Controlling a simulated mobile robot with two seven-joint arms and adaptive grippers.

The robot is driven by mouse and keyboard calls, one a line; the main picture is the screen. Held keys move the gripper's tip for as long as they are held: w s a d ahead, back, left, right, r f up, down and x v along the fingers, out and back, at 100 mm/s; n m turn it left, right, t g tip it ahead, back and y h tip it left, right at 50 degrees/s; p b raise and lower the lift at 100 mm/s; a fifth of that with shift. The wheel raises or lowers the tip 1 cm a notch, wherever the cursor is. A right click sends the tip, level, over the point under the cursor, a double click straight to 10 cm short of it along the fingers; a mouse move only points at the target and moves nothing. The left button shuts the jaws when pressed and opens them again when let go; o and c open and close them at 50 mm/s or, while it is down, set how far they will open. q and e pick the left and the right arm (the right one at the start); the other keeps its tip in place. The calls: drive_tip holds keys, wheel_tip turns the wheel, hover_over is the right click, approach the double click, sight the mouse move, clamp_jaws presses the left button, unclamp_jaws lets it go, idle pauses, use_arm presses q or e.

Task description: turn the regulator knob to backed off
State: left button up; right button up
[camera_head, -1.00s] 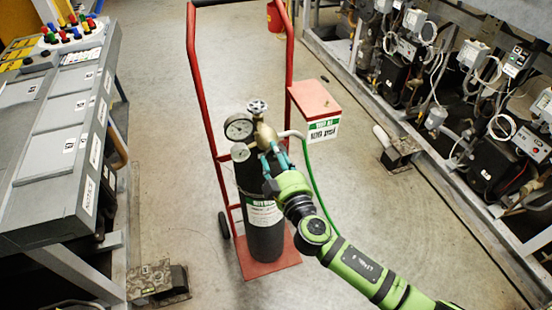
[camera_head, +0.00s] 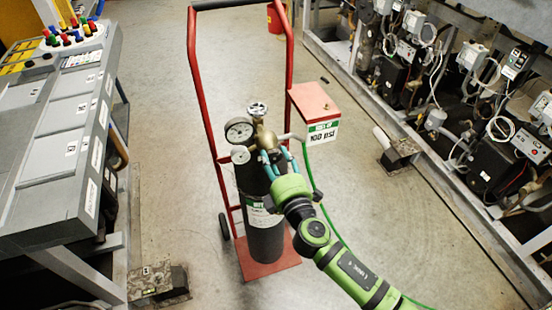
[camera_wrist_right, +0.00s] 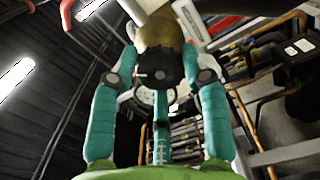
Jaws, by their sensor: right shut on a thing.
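The regulator (camera_head: 264,137) is a brass body with two round gauges, a larger one (camera_head: 239,130) and a smaller one (camera_head: 240,154), on top of a dark gas cylinder (camera_head: 262,238). My right gripper (camera_head: 276,159) comes in from the lower right to the regulator's front. In the wrist view its teal fingers (camera_wrist_right: 160,78) stand on both sides of the dark regulator knob (camera_wrist_right: 158,66), shut on it. A pale mark shows on the knob face. In the head view the fingers hide most of the knob. My left gripper is out of view.
The cylinder stands upright on a red hand cart (camera_head: 272,268). A red-topped box (camera_head: 314,100) with a sign reading "100 psi" is behind right. A green hose (camera_head: 312,180) runs down beside my arm. A grey console (camera_head: 60,140) is left, the compressor rack (camera_head: 480,150) right.

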drive_tip(key=n, duration=0.2)
drive_tip(key=n+p, duration=0.1)
drive_tip(key=n, duration=0.1)
drive_tip(key=shift+a+r, duration=0.15)
drive_tip(key=shift+r, duration=0.05)
drive_tip(key=shift+f+n+p, duration=0.1)
drive_tip(key=shift+n+p, duration=0.2)
drive_tip(key=shift+n, duration=1.4)
drive_tip(key=shift+f, duration=0.1)
drive_tip(key=o, duration=1.2)
drive_tip(key=shift+c, duration=0.2)
drive_tip(key=shift+s, duration=0.1)
drive_tip(key=shift+s+f, duration=0.1)
drive_tip(key=shift+s, duration=0.15)
drive_tip(key=v, duration=1.1)
drive_tip(key=shift+s, duration=0.15)
